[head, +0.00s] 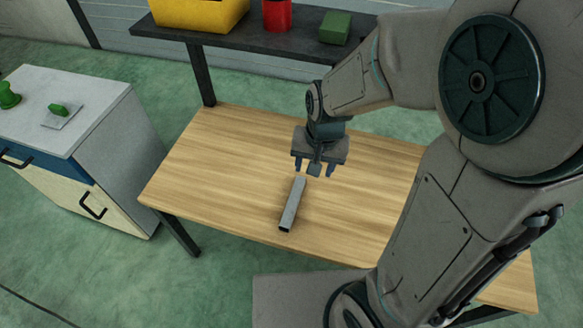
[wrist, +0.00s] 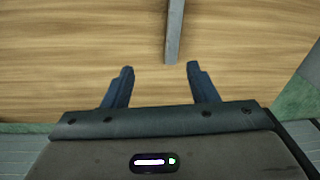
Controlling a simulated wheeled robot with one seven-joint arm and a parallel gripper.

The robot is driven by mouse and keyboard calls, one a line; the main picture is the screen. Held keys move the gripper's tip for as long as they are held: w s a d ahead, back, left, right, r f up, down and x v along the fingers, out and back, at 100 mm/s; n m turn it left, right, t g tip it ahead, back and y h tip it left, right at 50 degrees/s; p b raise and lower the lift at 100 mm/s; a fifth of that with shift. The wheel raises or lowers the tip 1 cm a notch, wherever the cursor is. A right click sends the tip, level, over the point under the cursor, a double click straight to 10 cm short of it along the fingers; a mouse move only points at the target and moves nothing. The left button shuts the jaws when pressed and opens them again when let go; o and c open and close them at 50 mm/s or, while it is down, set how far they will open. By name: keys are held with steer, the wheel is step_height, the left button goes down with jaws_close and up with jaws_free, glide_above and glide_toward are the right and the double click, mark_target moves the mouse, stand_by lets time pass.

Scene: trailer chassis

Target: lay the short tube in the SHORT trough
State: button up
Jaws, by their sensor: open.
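A grey square tube (head: 292,205) lies on the wooden table, running from near my gripper toward the table's front edge. Its open end faces the front. I cannot tell from these frames whether it is the short tube. My gripper (head: 314,170) is above the table near the tube's far end, pointing down. In the wrist view my gripper (wrist: 160,72) is open and empty, with its fingers apart. The near end of the tube (wrist: 174,35) shows ahead of the gap between them. No trough shows in either view.
The wooden table (head: 225,165) is otherwise clear. A dark shelf (head: 285,42) behind it holds a yellow bin (head: 198,14), a red container (head: 277,14) and a green block (head: 335,27). A white-topped cabinet (head: 85,95) with small green objects stands at left.

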steer(key=m+h, duration=0.1)
glide_toward(293, 200)
steer(key=f, duration=0.1)
steer(key=f+b, duration=0.2)
steer(key=shift+w+f+m, duration=0.2)
steer(key=shift+w+m, duration=0.05)
steer(key=shift+m, duration=0.05)
steer(key=shift+w+d+f+b, duration=0.1)
steer(key=shift+f+b, duration=0.45)
steer(key=shift+f, duration=0.8)
steer(key=shift+w+f+b, duration=0.1)
steer(key=shift+f+b, duration=0.4)
steer(key=shift+f, duration=0.85)
jaws_close()
steer(key=shift+r, duration=0.15)
